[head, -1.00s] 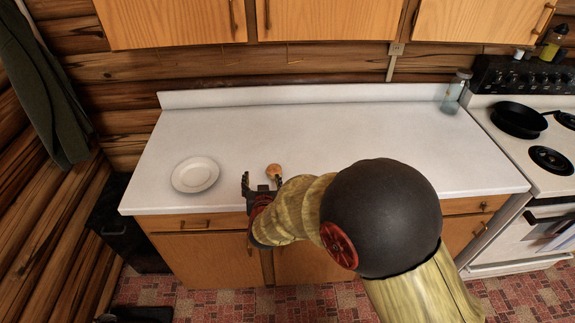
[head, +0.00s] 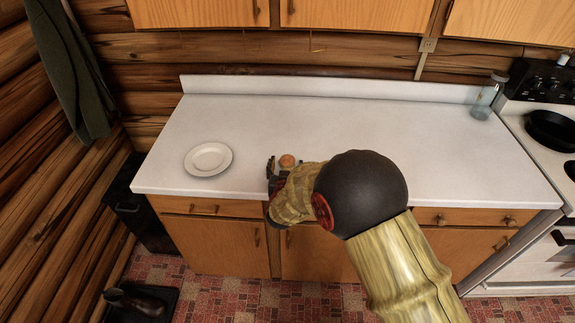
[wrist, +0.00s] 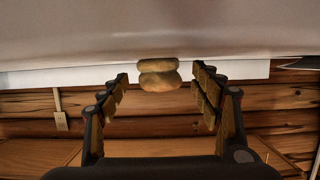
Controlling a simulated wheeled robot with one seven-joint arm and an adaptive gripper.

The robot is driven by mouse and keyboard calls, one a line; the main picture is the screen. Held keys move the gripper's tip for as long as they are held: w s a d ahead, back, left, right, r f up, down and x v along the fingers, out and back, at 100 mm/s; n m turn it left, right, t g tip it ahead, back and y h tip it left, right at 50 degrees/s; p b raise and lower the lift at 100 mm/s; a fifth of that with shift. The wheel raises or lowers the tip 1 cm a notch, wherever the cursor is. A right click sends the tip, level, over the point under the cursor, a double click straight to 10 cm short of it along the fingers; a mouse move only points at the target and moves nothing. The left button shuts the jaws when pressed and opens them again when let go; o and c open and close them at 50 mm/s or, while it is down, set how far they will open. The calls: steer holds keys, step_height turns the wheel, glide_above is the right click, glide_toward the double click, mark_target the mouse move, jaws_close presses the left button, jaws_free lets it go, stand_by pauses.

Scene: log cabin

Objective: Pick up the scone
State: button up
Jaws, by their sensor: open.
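The scone (head: 287,161) is a small round golden-brown piece on the white countertop (head: 330,120), near its front edge. In the wrist view, which shows the scene upside down, the scone (wrist: 159,74) sits on the counter surface between and a little beyond my two fingertips. My gripper (head: 284,165) is open and low over the counter's front edge, pointing at the scone. In the wrist view my gripper (wrist: 160,82) has clear gaps on both sides of the scone, with no visible contact. In the head view my arm hides part of the gripper.
A white plate (head: 208,159) lies on the counter left of my gripper. A glass jar (head: 487,98) stands at the back right, beside the stove (head: 545,170) with a black pan (head: 551,130). The middle and back of the counter are clear.

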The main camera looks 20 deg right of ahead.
steer(key=shift+c, duration=1.4)
steer(key=c, duration=0.8)
steer(key=shift+r, duration=0.1)
steer(key=shift+c, duration=0.4)
